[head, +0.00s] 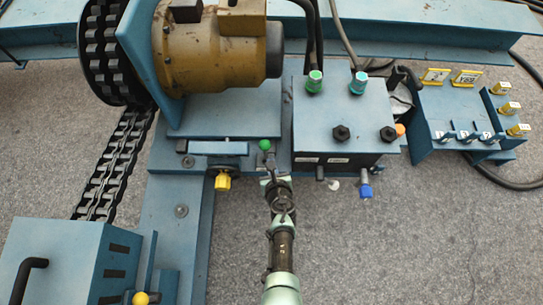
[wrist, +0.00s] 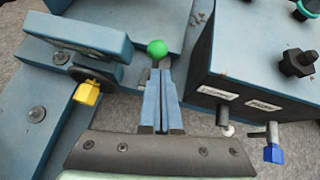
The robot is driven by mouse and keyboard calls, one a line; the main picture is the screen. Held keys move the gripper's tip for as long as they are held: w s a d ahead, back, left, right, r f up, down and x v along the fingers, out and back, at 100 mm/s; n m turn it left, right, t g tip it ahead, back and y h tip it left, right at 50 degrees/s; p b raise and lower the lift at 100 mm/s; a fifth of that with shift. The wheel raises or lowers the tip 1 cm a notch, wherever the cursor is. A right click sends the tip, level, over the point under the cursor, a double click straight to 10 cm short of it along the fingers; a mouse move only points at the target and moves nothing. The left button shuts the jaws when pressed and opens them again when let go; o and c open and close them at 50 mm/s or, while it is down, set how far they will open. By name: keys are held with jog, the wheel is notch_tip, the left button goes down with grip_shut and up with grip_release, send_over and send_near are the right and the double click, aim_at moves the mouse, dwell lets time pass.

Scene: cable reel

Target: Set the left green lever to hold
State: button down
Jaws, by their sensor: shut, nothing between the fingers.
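A lever with a green ball knob (head: 265,145) stands at the right end of a blue bracket below the motor, left of the blue control box. In the wrist view the green ball (wrist: 157,48) is at top centre, just beyond my fingertips, its short stem partly hidden. My gripper (wrist: 160,72) is shut and empty, its two blue fingers side by side, pointing at the lever. It also shows in the head view (head: 269,178) just below the ball. I cannot tell if the fingertips touch the stem. No hold marking is readable.
The control box (head: 340,125) stands close right, with green knobs (head: 315,82) on top and a blue-tipped lever (head: 365,190) in front. A yellow knob (head: 222,182) sits close left. A motor (head: 215,50) rises behind. The floor at lower right is clear.

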jog(key=s+r+p, duration=0.2)
jog(key=r, duration=0.1)
jog(key=s+d+r+p, duration=0.1)
jog(key=p, duration=0.1)
jog(key=shift+r, duration=0.4)
